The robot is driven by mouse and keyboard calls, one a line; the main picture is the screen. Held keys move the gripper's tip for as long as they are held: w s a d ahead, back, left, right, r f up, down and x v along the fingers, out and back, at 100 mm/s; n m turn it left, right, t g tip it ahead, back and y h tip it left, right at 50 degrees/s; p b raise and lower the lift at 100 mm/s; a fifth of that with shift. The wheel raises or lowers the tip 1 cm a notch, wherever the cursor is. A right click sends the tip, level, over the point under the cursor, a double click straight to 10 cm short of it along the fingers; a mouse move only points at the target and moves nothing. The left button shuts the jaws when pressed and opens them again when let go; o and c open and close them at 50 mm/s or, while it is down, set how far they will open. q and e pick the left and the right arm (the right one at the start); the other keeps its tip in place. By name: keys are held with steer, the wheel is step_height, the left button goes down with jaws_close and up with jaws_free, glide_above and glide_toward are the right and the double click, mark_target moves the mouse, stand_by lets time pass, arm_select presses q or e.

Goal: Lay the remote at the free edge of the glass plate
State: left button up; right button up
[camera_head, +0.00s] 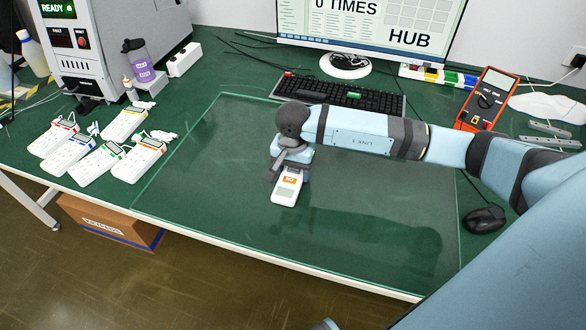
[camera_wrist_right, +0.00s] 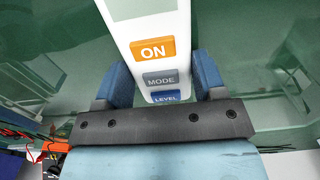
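A white remote (camera_head: 288,187) with an orange button is over the middle of the glass plate (camera_head: 200,190) in the head view. My right gripper (camera_head: 285,172) reaches in from the right and is shut on the remote. In the right wrist view the remote (camera_wrist_right: 158,18) stands between the two blue fingers (camera_wrist_right: 165,78), with its ON, MODE and LEVEL buttons facing up. Whether its underside touches the glass cannot be told. The near part of the glass plate is bare apart from the arm's shadow. My left gripper is not in view.
Several white remotes (camera_head: 95,165) lie left of the plate. A keyboard (camera_head: 340,97) and monitor (camera_head: 370,25) stand behind it. A black mouse (camera_head: 484,219) and an orange multimeter (camera_head: 487,100) are at the right. A cardboard box (camera_head: 110,222) is on the floor.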

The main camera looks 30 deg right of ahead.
steer(key=o, duration=0.4)
steer(key=shift+r, duration=0.2)
